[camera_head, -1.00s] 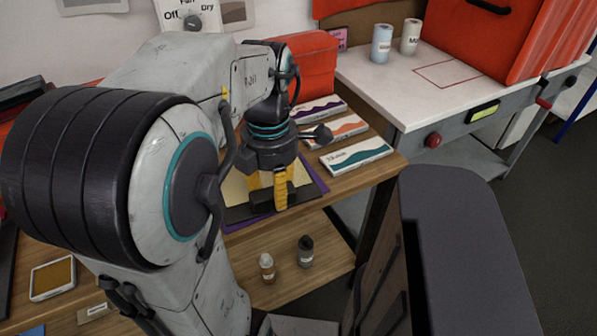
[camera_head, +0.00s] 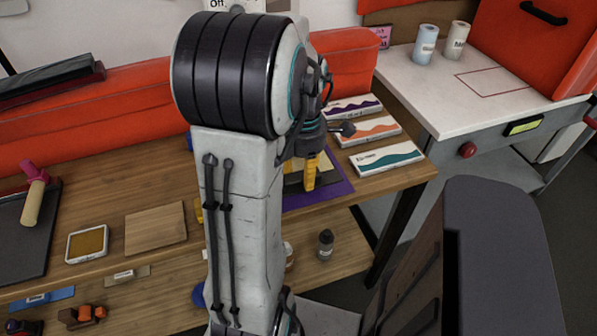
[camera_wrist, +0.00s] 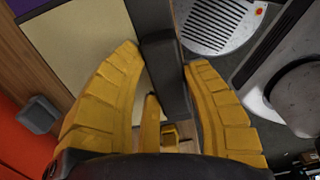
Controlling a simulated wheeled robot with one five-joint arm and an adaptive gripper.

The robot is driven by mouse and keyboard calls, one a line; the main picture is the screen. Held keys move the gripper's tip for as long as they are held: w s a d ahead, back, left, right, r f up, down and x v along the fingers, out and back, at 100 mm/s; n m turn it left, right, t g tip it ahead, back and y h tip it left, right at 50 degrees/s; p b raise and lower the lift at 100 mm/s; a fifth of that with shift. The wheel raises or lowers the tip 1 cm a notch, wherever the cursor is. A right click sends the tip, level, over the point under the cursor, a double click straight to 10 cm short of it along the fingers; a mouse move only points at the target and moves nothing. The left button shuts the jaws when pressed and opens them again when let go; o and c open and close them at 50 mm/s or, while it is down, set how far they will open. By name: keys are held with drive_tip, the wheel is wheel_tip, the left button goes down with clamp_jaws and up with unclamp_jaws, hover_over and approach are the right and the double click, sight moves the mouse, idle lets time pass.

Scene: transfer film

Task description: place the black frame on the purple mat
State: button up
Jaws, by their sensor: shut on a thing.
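The black frame (camera_head: 293,181) has a pale cream panel inside it. It is over or on the purple mat (camera_head: 334,190) near the front of the wooden table; I cannot tell whether it touches the mat. My gripper (camera_head: 310,178) has yellow fingers and is shut on the frame's near bar. In the wrist view, the dark bar (camera_wrist: 167,80) runs between the two fingers (camera_wrist: 163,60), with the cream panel (camera_wrist: 85,45) to its left. A bit of the mat (camera_wrist: 22,6) shows at the top left corner. My arm hides the left part of the frame and mat.
Three flat boxes with wave patterns (camera_head: 386,158) lie right of the mat. A wooden board (camera_head: 155,229), an ink pad (camera_head: 87,243) and a roller (camera_head: 34,200) lie to the left. A bottle (camera_head: 325,244) stands on the lower shelf. A white workbench (camera_head: 470,115) is at right.

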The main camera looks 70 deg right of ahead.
sight(299, 166)
drive_tip(key=shift+w+d+f+p, duration=0.25)
drive_tip(key=shift+w+d+f, duration=0.1)
drive_tip(key=shift+d, duration=0.2)
drive_tip(key=shift+w+d+f+p, duration=0.3)
drive_tip(key=shift+d+f, duration=0.1)
drive_tip(key=shift+d, duration=0.2)
drive_tip(key=shift+w+d+f+p, duration=0.25)
drive_tip(key=shift+w+d+f, duration=0.1)
drive_tip(key=shift+d, duration=0.2)
drive_tip(key=shift+f+p, duration=0.5)
drive_tip(key=shift+f, duration=1.55)
drive_tip(key=o, duration=1.2)
wheel_tip(299, 166, up, 10)
drive_tip(key=shift+f+p, duration=0.25)
drive_tip(key=shift+p, duration=0.1)
drive_tip(key=shift+r+b, duration=0.45)
drive_tip(key=shift+r, duration=0.85)
